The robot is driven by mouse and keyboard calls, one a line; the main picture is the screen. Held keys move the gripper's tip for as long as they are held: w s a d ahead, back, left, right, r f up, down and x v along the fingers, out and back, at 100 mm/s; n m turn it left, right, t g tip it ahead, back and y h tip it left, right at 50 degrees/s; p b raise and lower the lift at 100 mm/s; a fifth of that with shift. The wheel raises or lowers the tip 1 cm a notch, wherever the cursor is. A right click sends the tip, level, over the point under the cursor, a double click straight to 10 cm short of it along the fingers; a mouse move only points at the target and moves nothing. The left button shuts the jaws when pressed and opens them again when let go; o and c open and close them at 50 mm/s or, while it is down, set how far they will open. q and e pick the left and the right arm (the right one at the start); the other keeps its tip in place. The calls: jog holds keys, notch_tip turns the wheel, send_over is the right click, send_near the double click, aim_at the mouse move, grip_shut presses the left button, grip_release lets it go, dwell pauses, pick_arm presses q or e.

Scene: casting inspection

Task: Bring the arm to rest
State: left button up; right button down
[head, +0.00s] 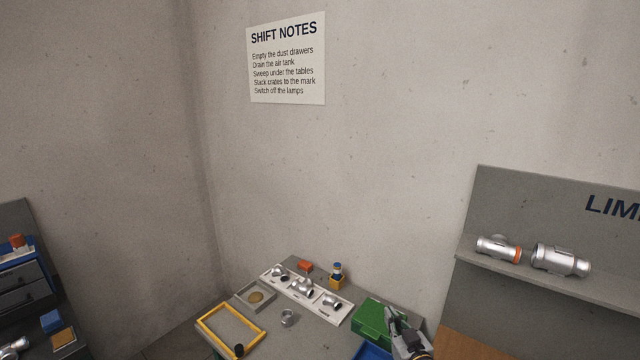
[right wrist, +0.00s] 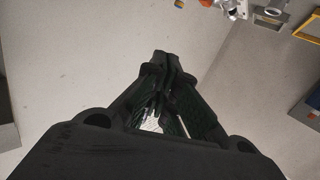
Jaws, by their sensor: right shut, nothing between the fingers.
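My right gripper (head: 398,322) shows at the bottom of the head view, in front of the green box (head: 374,319). In the right wrist view its dark fingers (right wrist: 161,60) are together at the tips with nothing between them. Only its upper part shows in the head view; the rest of the arm is below the frame. My left gripper is not in either view.
A blue bin (head: 372,352) is near my right gripper. Right, a shelf (head: 560,285) holds two metal fittings.

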jog(key=s+d+f+g+h, duration=0.1)
jog(key=s+f+g, duration=0.25)
jog(key=s, duration=0.65)
jog(key=s+d+f+m+g+h, duration=0.15)
jog(key=s+g, duration=0.35)
jog(key=s, duration=0.5)
jog(key=s+f+g+h, duration=0.1)
jog(key=s+f+g, duration=0.3)
jog(key=s, duration=0.6)
notch_tip(320, 180, down, 34)
jog(key=s+g+b, duration=0.2)
jog(key=s+d+f+b, duration=0.1)
jog(key=s+d+f, duration=0.1)
jog(key=s+f, duration=0.9)
jog(key=s+d+f+b, duration=0.1)
jog(key=s+d+f, duration=0.1)
jog(key=s+f, duration=0.9)
jog(key=shift+s+n+g, duration=0.25)
jog(key=shift+n+g, duration=0.1)
